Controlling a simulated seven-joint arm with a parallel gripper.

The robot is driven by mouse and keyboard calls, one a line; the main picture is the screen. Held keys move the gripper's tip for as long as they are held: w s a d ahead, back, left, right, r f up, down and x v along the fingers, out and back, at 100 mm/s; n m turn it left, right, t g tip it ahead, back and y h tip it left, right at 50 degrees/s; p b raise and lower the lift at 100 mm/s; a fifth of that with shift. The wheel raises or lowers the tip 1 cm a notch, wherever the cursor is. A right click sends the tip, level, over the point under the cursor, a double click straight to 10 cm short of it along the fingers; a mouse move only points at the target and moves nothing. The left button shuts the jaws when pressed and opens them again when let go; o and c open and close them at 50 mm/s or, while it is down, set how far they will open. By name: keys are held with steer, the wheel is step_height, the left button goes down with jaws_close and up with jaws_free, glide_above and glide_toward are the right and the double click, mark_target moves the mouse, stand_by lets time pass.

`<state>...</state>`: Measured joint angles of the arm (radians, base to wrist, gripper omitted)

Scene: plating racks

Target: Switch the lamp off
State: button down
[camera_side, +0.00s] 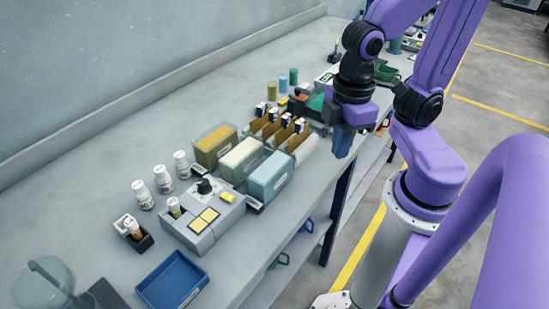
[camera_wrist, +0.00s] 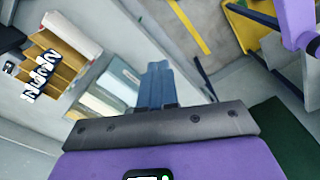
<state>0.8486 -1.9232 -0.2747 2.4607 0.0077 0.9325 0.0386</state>
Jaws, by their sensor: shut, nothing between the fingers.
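My gripper (camera_side: 342,143) has blue fingers and hangs at the bench's right edge, near the brown divider rack. In the wrist view its fingers (camera_wrist: 156,85) are together and empty. A grey control box (camera_side: 213,229) stands well to the lower left of the gripper in the side view. It has a black knob (camera_side: 205,186), two pale yellow squares (camera_side: 204,221) and a small yellow piece (camera_side: 227,197) on top. I cannot tell for sure which part is the lamp or whether it is lit.
Three block-shaped tubs, the nearest blue (camera_side: 270,177), stand between box and gripper. The divider rack (camera_side: 275,134) holds several upright pieces. White bottles (camera_side: 163,179) stand behind the box, and a blue tray (camera_side: 172,281) lies in front. Open bench lies along the wall.

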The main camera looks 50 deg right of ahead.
steer(key=c, duration=1.8)
jaws_free()
steer(key=shift+s+d+f+n, duration=0.15)
steer(key=shift+s+d+n, duration=0.2)
steer(key=shift+s, duration=0.1)
steer(key=o, duration=0.5)
steer(key=shift+s+d, duration=0.1)
steer(key=shift+c, duration=0.2)
steer(key=o, duration=0.3)
steer(key=shift+w, duration=0.25)
step_height(320, 180, up, 7)
steer(key=m, duration=1.3)
glide_above(222, 193)
steer(key=shift+n, duration=0.25)
step_height(222, 193, down, 18)
steer(key=shift+r, duration=0.25)
